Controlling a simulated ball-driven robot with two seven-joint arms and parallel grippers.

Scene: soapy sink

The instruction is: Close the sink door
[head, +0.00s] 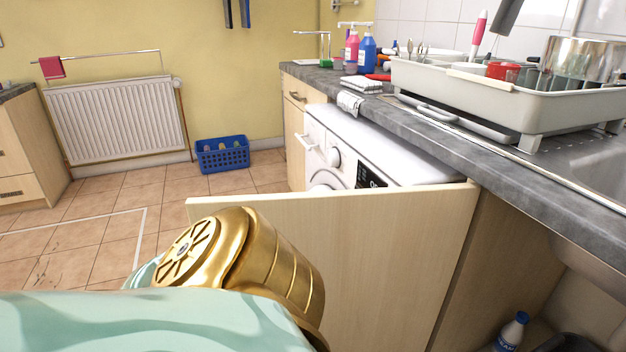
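The sink door (390,255), a pale wood panel, stands swung open from the cabinet under the counter. Its top edge runs from the middle left of the view to the cabinet frame at right, in front of the washing machine. The open cabinet interior (500,265) shows to its right. A gold and mint-green part of my arm covers the door's lower left. Neither of my grippers shows, so I cannot see whether one touches the door; my arm hides part of it.
A white bottle with a blue cap (512,332) stands inside the cabinet. A white washing machine (385,145) is behind the door. The grey counter (455,155) above holds a dish rack (575,110). A blue basket (222,155) sits on the tiled floor, mostly clear at left.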

